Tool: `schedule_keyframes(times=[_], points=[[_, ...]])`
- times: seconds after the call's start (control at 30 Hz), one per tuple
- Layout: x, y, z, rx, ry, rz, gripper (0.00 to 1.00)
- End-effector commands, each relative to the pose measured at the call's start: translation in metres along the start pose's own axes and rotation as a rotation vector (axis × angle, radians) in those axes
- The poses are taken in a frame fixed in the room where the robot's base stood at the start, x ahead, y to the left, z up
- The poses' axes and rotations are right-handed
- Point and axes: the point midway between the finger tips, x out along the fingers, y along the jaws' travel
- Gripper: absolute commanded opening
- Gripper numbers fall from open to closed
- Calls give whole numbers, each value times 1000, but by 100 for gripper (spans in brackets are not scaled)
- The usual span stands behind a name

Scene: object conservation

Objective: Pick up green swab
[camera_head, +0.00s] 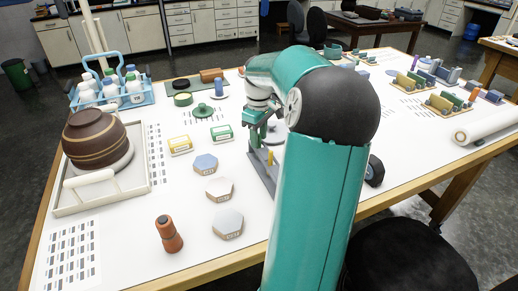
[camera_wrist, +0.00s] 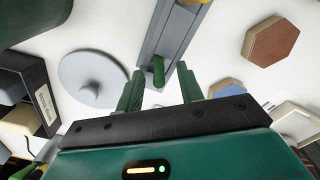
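The green swab (camera_wrist: 158,72) shows in the wrist view as a short green rod at the grey holder. The long grey holder (camera_wrist: 176,32) runs up from it; it also shows in the head view (camera_head: 262,172), partly hidden by my arm. My gripper (camera_wrist: 160,82) is open, with one green finger on each side of the swab in the picture. Gaps show between the swab and both fingers, and I cannot tell the depth between them. In the head view my gripper (camera_head: 257,130) points down over the far end of the holder; the swab cannot be made out there.
A grey round lid with a knob (camera_wrist: 93,80) lies left of the fingers. A black box (camera_wrist: 28,90) stands further left. A brown hexagonal block (camera_wrist: 270,42) and a blue one (camera_wrist: 227,88) lie to the right. White table (camera_head: 120,235) shows between them.

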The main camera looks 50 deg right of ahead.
Motion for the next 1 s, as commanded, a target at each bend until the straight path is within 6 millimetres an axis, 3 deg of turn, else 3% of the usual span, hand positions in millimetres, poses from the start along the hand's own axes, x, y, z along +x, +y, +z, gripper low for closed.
schedule_keyframes(times=[0.23,0.43,0.77,1.0], points=[[3,0,0,1,0,1,37],[3,0,0,1,0,1,0],[1,0,0,1,0,2,0],[-31,1,0,1,2,6,0]])
